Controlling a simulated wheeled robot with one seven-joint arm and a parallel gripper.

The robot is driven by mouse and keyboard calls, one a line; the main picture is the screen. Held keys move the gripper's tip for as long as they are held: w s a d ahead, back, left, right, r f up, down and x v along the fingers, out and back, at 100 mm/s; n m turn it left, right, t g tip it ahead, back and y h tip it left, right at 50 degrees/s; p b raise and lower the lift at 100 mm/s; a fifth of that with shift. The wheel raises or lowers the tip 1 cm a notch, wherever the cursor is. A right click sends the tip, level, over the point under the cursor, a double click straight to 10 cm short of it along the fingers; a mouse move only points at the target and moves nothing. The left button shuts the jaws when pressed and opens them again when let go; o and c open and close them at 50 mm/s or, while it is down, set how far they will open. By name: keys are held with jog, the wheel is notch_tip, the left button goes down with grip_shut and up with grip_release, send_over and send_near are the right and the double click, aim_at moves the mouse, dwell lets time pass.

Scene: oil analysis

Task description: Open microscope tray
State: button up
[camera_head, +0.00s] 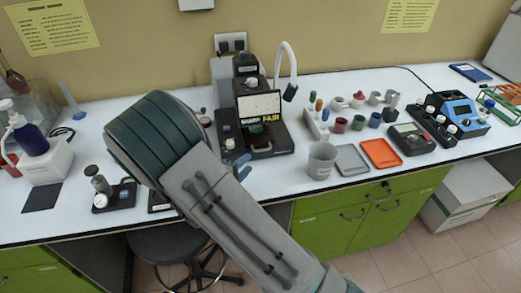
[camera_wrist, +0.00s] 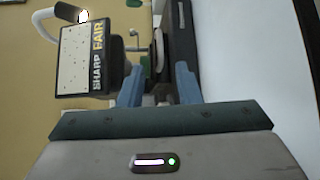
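The microscope (camera_head: 268,140) stands at the back of the white bench, with a dark body, a small screen reading "SHARP FAIR" and a black base. A handle-like bar shows low on the front of its base. In the wrist view its screen (camera_wrist: 86,58) is at left and its dark base (camera_wrist: 181,40) is above and right of centre. My gripper (camera_head: 239,166) is just in front and to the left of the base. In the wrist view my gripper (camera_wrist: 158,82) has its two blue fingers apart, pointing at the microscope. Contact with the tray cannot be told.
A white beaker (camera_head: 321,160), a grey tray (camera_head: 351,160) and an orange tray (camera_head: 381,153) lie right of the microscope. A white curved lamp (camera_head: 288,62) rises behind it. A dark stool (camera_head: 172,241) is below the bench.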

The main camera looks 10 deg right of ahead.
jog(key=p+x, duration=0.2)
jog(key=x, duration=0.7)
grip_shut()
